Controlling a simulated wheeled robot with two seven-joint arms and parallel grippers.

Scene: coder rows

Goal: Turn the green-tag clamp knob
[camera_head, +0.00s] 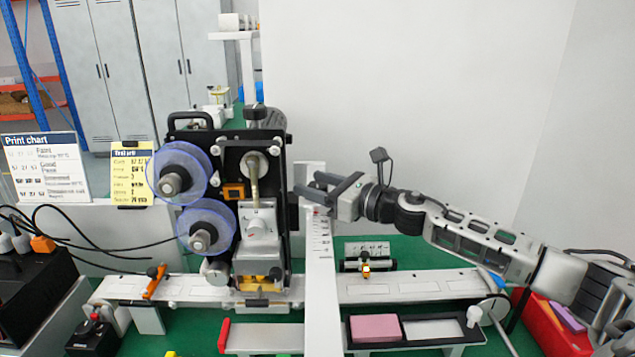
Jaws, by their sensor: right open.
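The coder (232,200) stands left of centre, with two blue reels and a black handle on top. No green tag can be made out, so I cannot tell which knob is the green-tag clamp knob. My right gripper (309,185) reaches in from the right, open. Its fingers point left at the coder's right edge, by the top of a white upright plate (320,265) with a printed scale. The fingers overlap this area in the picture; contact cannot be told. Whatever lies behind the fingers is hidden. My left gripper is out of view.
A pale conveyor (410,289) runs across the green bench. An orange clamp (155,281) and a small orange-red knob (366,268) sit along it. A tray with a pink block (375,328) is in front. A print chart (44,165) and yellow card (132,172) stand left.

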